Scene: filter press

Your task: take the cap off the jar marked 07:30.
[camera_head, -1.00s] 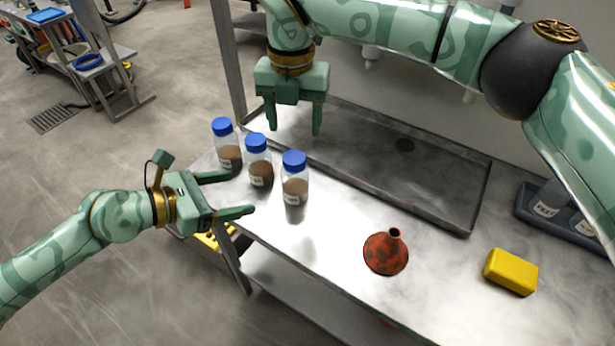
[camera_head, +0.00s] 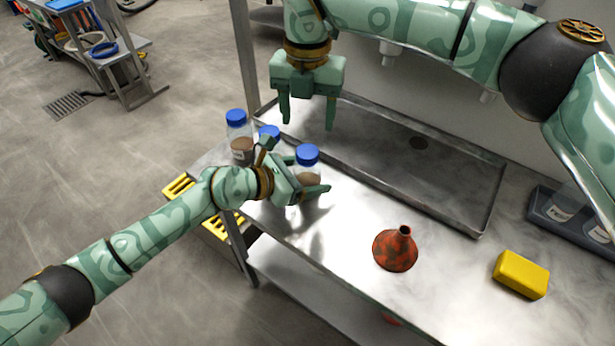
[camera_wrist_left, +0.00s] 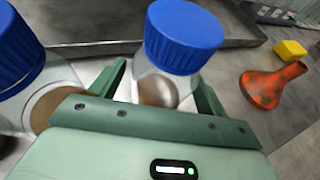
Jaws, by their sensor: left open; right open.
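Three clear jars with blue caps and brown contents stand in a row on the steel bench. They are the left jar (camera_head: 240,140), the middle jar (camera_head: 268,134), mostly hidden behind my left gripper, and the right jar (camera_head: 307,160). No time marking is readable, so I cannot tell which is 07:30. My left gripper (camera_head: 308,175) is open, its fingers on either side of the right jar below the cap. In the left wrist view that jar's blue cap (camera_wrist_left: 182,36) stands between the fingers. My right gripper (camera_head: 308,115) is open and empty, pointing down above the tray, behind the jars.
A shallow steel tray (camera_head: 440,208) lies along the back of the bench. A red funnel (camera_head: 394,252) and a yellow sponge (camera_head: 521,275) are on the bench to the right. A dark rack (camera_head: 550,212) stands at the far right. The bench front is clear.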

